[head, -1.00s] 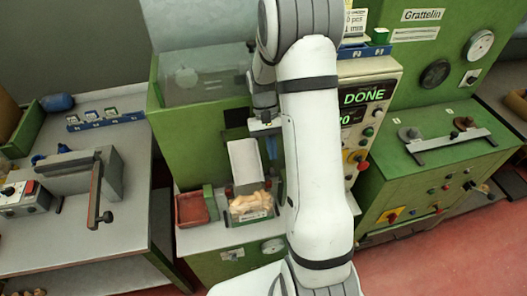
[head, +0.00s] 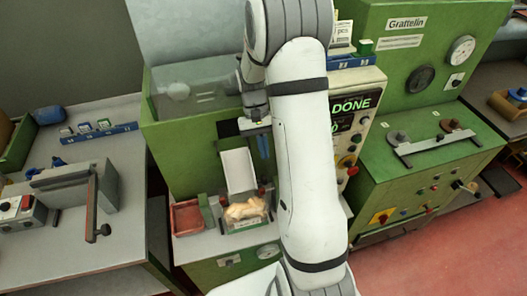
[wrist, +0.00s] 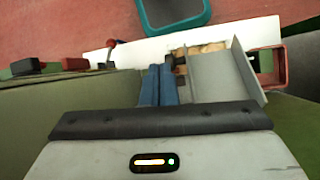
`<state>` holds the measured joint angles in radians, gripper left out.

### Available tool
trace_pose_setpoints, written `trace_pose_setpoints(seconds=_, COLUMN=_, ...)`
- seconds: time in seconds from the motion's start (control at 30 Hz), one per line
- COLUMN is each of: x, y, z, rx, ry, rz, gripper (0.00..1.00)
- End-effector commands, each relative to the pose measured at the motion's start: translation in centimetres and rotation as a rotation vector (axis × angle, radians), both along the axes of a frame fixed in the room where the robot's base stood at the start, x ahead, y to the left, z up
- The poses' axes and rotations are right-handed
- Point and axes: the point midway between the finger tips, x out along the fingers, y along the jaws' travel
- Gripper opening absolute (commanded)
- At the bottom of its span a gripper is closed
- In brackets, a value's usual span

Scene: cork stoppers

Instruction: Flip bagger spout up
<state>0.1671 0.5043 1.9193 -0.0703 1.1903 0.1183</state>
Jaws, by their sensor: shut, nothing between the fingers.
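The bagger spout (head: 238,170) is a pale grey chute on the front of the green bagger (head: 185,150). It slopes down toward a clear bag or box of corks (head: 245,212). In the wrist view the spout (wrist: 215,75) is a grey channel with raised sides, with corks (wrist: 205,50) beyond it. My gripper (head: 264,150) is just right of the spout in the head view, its blue fingers pointing down. In the wrist view my gripper (wrist: 160,70) has its fingers together and empty, close beside the spout; I cannot tell whether they touch.
A red bin (head: 187,217) stands left of the corks. The control panel (head: 350,125) reading DONE is to the right, partly behind my arm. A grey bench (head: 100,240) stands at left. A teal-rimmed container (wrist: 150,25) shows in the wrist view.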

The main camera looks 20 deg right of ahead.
Motion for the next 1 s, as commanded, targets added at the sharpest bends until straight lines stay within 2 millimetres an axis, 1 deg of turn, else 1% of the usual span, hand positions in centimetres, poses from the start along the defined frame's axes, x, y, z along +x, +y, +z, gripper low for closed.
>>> trace_pose_setpoints(seconds=0.03, x=0.1, y=0.0, z=1.7, rx=0.0, ry=-0.001, rz=0.0, gripper=0.0)
trace_pose_setpoints(seconds=0.1, x=0.2, y=0.1, z=3.0, rx=0.0, ry=0.0, rz=0.0, gripper=0.0)
trace_pose_setpoints(seconds=0.23, x=0.3, y=0.2, z=4.9, rx=0.0, ry=-0.001, rz=0.001, gripper=0.0)
trace_pose_setpoints(seconds=0.33, x=0.4, y=0.2, z=5.6, rx=0.0, ry=0.0, rz=0.001, gripper=0.0)
trace_pose_setpoints(seconds=0.57, x=0.3, y=0.4, z=5.8, rx=0.0, ry=-0.007, rz=0.003, gripper=0.0)
trace_pose_setpoints(seconds=0.67, x=-0.1, y=0.8, z=6.6, rx=-0.001, ry=-0.042, rz=0.014, gripper=0.0)
trace_pose_setpoints(seconds=0.77, x=-1.1, y=1.6, z=8.0, rx=-0.003, ry=-0.106, rz=0.034, gripper=0.0)
trace_pose_setpoints(seconds=0.9, x=-3.2, y=3.0, z=10.2, rx=-0.002, ry=-0.225, rz=0.072, gripper=0.0)
trace_pose_setpoints(seconds=1.0, x=-5.0, y=4.0, z=11.5, rx=-0.002, ry=-0.31, rz=0.099, gripper=0.0)
